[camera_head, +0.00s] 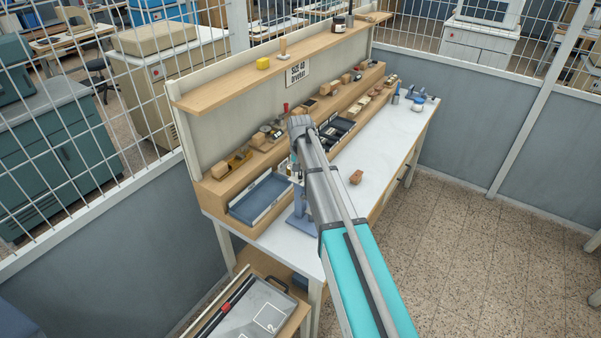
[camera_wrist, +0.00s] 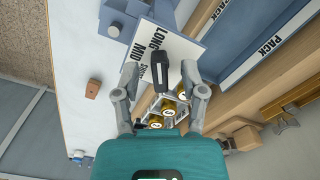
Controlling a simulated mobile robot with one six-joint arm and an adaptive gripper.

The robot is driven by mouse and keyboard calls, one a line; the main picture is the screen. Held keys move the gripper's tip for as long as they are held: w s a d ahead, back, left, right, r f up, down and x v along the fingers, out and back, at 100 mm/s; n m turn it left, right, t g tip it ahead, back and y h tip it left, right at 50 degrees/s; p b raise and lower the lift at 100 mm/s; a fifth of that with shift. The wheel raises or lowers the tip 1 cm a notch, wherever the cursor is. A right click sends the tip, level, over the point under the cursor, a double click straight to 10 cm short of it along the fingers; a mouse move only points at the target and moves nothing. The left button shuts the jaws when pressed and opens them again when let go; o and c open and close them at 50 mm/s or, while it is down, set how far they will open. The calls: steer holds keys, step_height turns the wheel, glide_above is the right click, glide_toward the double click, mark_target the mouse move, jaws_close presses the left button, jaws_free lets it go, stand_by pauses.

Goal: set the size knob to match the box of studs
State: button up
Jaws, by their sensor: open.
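In the wrist view a black size knob (camera_wrist: 160,71) sits on a white plate (camera_wrist: 178,42) lettered LONG, MID and a third word partly hidden, likely SHORT. The knob's bar stands roughly upright in the picture, near MID; its exact setting is hard to tell. My gripper (camera_wrist: 160,78) is open, one finger on each side of the knob, with no clear contact. Several brass round pieces (camera_wrist: 156,117) with pale labels show between the finger bases; I cannot tell whether they are the studs. In the head view my arm hides the knob and my gripper's fingers.
A blue stand (camera_head: 300,222) rises from the white bench (camera_head: 390,150). A blue tray (camera_head: 262,197) lies left of it, a dark tray (camera_head: 338,133) behind. A small brown block (camera_head: 356,177) lies on the bench. A wooden shelf (camera_head: 225,82) overhangs the back. The right bench surface is mostly clear.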

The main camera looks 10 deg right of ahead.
steer(key=shift+n, duration=0.5)
